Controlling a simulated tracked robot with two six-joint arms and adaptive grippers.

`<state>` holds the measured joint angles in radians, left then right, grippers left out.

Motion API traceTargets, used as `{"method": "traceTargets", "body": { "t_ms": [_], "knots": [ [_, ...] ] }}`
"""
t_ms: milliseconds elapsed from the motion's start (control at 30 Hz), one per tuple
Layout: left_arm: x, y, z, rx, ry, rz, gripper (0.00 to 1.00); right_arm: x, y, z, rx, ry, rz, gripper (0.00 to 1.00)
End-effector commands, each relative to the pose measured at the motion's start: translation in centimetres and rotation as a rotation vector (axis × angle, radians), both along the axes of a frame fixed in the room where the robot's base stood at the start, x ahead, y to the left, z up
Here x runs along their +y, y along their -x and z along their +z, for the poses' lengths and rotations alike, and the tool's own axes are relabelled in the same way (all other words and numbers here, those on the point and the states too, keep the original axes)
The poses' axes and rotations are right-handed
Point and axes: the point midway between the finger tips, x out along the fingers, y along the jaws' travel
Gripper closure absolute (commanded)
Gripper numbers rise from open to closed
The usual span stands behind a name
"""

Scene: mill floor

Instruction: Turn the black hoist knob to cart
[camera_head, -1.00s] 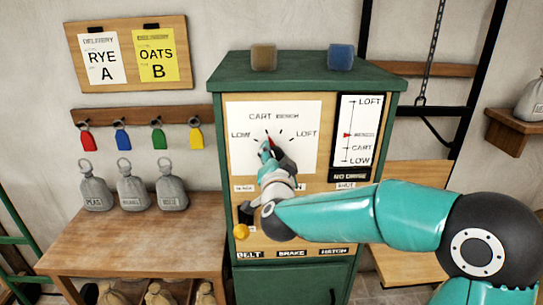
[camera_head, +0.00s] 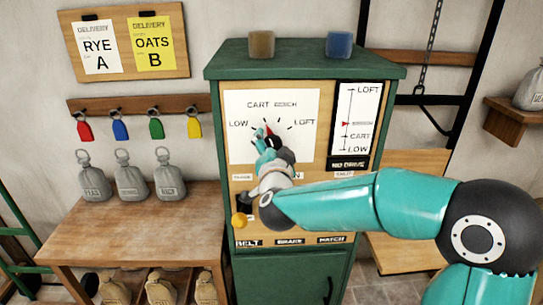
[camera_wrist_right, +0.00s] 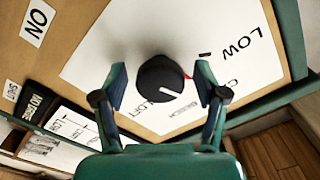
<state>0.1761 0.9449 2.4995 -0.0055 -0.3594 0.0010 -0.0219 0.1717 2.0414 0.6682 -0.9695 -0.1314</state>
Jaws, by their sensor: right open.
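The black hoist knob (camera_wrist_right: 165,82) is on a white dial plate (camera_head: 243,105) marked LOW, CART, BENCH and LOFT. In the right wrist view it is round, with a white line on its face and a small red tip at its edge. My right gripper (camera_head: 268,142) is at the dial and hides most of the knob in the head view. In the right wrist view my right gripper (camera_wrist_right: 161,82) is open, with one finger on each side of the knob and small gaps between. My left gripper is not in view.
The green cabinet (camera_head: 300,52) carries a brown block (camera_head: 262,44) and a blue block (camera_head: 340,44). A gauge (camera_head: 359,110) right of the dial has its red marker by BENCH. Several coloured tags hang left, above grey sacks on a wooden table (camera_head: 120,228).

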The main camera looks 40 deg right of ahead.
Motion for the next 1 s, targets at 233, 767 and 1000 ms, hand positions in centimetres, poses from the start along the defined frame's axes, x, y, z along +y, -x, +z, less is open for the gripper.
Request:
{"method": "traceTargets", "body": {
  "t_ms": [233, 767, 1000],
  "knots": [
    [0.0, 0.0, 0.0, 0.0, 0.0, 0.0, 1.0, 2.1, 3.1, 0.1, -0.001, 0.0, 0.004, 0.28],
    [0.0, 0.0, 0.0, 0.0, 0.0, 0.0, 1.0, 6.0, 9.5, -0.1, 0.001, 0.001, 0.001, 0.28],
    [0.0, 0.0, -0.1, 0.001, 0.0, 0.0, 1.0, 6.1, 9.6, -0.1, 0.001, 0.001, 0.0, 0.28]
  ]
}}
